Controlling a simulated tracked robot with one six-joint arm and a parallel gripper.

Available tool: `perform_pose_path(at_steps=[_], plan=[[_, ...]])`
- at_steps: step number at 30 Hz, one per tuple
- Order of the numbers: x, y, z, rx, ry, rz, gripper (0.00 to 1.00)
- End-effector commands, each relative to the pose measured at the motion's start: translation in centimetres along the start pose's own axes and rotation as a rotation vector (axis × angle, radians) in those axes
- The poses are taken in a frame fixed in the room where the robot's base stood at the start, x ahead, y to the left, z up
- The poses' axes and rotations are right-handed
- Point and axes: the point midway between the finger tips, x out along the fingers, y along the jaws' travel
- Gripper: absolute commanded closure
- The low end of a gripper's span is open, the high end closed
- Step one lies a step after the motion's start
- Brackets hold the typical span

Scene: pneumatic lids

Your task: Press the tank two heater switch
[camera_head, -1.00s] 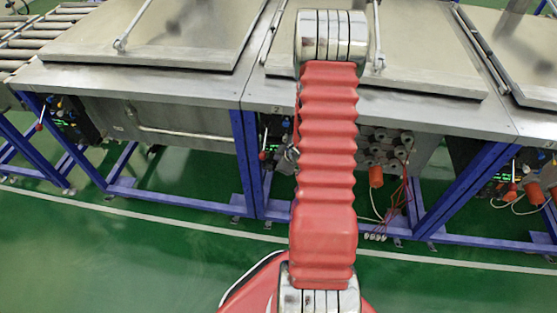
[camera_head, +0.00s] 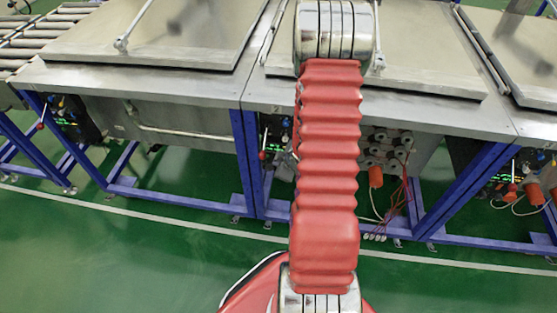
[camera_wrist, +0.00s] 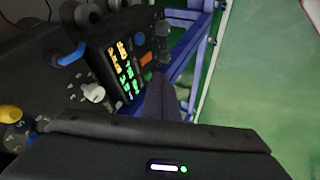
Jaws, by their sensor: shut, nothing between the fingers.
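In the wrist view a black control panel (camera_wrist: 105,62) fills the upper left, tilted. It carries a lit display (camera_wrist: 124,66) with yellow and green digits, an orange switch (camera_wrist: 150,59), a small green button (camera_wrist: 148,75) and a white knob (camera_wrist: 92,92). I cannot read which control is the tank two heater switch. My gripper (camera_wrist: 160,84) is shut and empty, its dark fingers pointing up beside the panel's lower right corner; contact cannot be told. In the head view my arm covers part of the middle tank's panel (camera_head: 273,135), and my gripper is hidden.
Steel tanks with hinged lids, including a left lid (camera_head: 160,30), stand on blue frames (camera_head: 248,160). Another panel (camera_head: 68,118) sits at left. Orange plugs (camera_head: 376,176) and cables hang right of my arm. The green floor (camera_head: 130,245) in front is clear.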

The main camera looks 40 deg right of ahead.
Motion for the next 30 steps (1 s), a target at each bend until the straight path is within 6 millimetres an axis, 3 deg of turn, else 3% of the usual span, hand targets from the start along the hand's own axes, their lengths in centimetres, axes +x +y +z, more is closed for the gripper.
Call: perform_pose_path(at_steps=[21,30], plan=[[-7.2,1.6,-0.3,-0.001,0.0,0.0,1.0],[-8.7,1.9,-0.5,-0.002,0.0,-0.002,1.0]])
